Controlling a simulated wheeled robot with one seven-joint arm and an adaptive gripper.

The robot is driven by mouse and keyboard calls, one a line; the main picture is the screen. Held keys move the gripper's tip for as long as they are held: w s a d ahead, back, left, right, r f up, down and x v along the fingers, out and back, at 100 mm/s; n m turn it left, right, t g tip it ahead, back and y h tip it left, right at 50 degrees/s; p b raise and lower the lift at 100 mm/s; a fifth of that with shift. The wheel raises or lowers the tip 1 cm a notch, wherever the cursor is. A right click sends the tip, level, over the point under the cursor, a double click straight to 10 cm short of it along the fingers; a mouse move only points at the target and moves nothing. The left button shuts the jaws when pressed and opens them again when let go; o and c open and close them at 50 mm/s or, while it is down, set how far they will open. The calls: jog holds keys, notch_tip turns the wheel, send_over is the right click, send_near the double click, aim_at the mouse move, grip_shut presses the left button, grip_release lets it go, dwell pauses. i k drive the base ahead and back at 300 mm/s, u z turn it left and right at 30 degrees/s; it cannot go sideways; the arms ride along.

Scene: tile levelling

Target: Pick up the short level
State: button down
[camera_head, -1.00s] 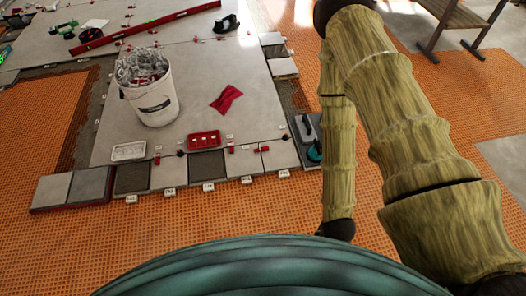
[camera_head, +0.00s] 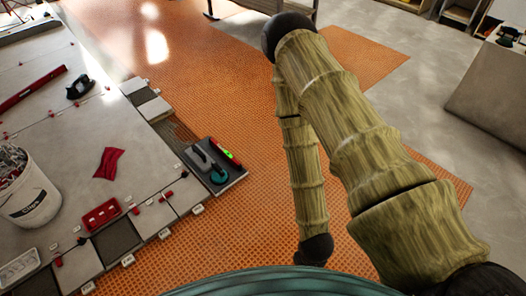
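A short red level (camera_head: 226,152) with a bright green section lies on a dark grey board (camera_head: 234,180) right of the tiled area. Next to it on the board are a grey-handled tool (camera_head: 201,157) and a round teal object (camera_head: 218,175). A longer red level (camera_head: 32,88) lies on the large tiles at the far left. My arm comes in from the lower right, bends at the top and runs down to a black joint right of the board. My gripper is not in view.
A white bucket (camera_head: 28,199) stands on the tiles at left. A red cloth (camera_head: 109,162) and a red tray (camera_head: 101,215) lie near it. Orange matting (camera_head: 190,255) surrounds the board. A grey panel (camera_head: 490,98) and shelving stand at upper right.

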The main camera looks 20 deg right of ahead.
aim_at(231, 159)
jog(key=z, duration=0.05)
jog(key=i, duration=1.4)
jog(key=u, duration=0.15)
